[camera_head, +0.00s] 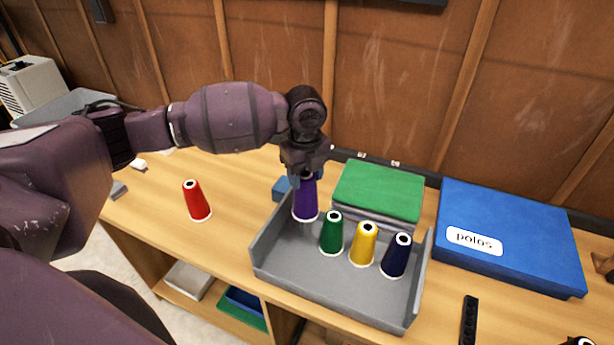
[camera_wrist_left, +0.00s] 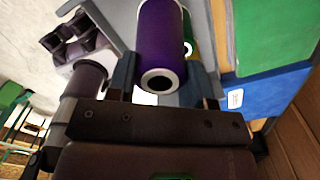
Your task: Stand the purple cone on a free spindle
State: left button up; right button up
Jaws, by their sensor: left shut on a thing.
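The purple cone (camera_head: 305,203) is upright in my left gripper (camera_head: 307,178), which is shut on its upper part. It is at the back left of the grey spindle tray (camera_head: 340,291), and a grey spindle shows just below its base. I cannot tell whether the cone is around the spindle's tip or only above it. Green (camera_head: 331,235), yellow (camera_head: 364,245) and navy (camera_head: 396,256) cones stand in the tray to its right. The left wrist view shows the purple cone (camera_wrist_left: 160,40) between the left fingers. My right gripper is out of view.
A red cone (camera_head: 196,201) stands on the wooden bench at the left. Folded green cloth (camera_head: 379,190) lies behind the tray.

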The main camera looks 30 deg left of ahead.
pick_arm(q)
jog(key=m, duration=0.3)
jog(key=w+a+m, duration=0.1)
jog(key=shift+f, duration=0.35)
jog(key=m, duration=0.2)
jog(key=shift+w+a+f+m+b, duration=0.15)
jog(key=shift+a+f+m+b, duration=0.1)
jog(key=shift+a+m+b, duration=0.05)
jog(key=shift+f, duration=0.1)
